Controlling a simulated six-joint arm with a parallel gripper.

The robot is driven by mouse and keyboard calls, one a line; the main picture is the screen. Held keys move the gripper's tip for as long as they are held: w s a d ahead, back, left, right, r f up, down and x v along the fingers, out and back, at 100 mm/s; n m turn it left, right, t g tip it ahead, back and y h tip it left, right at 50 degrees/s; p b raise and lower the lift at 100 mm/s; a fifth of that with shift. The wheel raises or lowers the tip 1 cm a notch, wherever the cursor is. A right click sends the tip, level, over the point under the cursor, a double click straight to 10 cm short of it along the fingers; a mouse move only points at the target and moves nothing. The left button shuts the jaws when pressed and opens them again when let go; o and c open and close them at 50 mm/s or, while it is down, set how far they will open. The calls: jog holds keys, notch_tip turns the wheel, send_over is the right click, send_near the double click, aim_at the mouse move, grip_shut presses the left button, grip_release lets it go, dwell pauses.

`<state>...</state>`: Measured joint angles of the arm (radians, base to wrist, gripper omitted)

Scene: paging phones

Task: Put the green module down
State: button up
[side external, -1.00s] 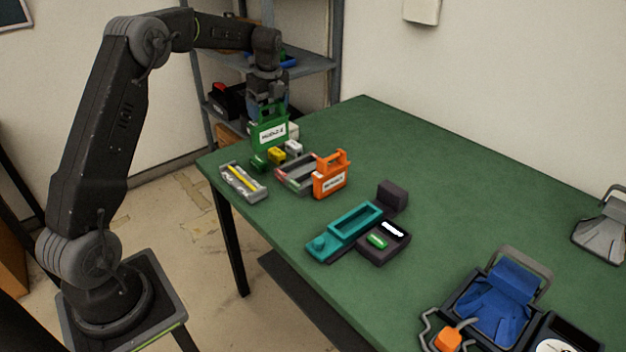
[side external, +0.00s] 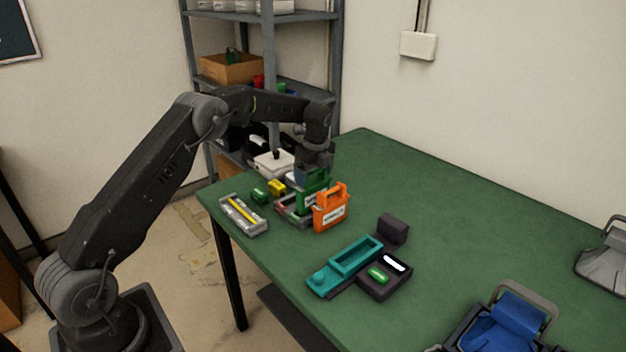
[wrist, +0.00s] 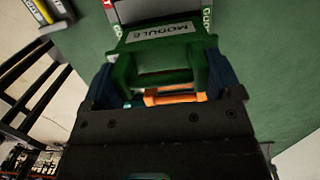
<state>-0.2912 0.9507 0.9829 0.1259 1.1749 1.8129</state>
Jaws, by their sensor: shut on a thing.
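The green module (side external: 313,190) is a green block with a handle and a white label. It also shows in the wrist view (wrist: 157,50), with its label reading "MODULE". My gripper (side external: 314,172) is shut on its handle, pointing down. In the side view the module is low, over or in the grey tray (side external: 290,212), just behind the orange module (side external: 331,212). I cannot tell whether its underside touches the tray. The orange module stands upright at the tray's right end; part of the tray is hidden.
A grey tray with a yellow item (side external: 243,214) lies at the table's left edge. Small green (side external: 259,196) and yellow (side external: 277,187) blocks sit behind. A teal holder (side external: 346,266) and dark device (side external: 385,277) stand in front. The table's right middle is clear.

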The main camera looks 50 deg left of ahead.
jog(key=shift+f, duration=1)
jog(key=shift+f, duration=0.15)
jog(key=o, duration=1.2)
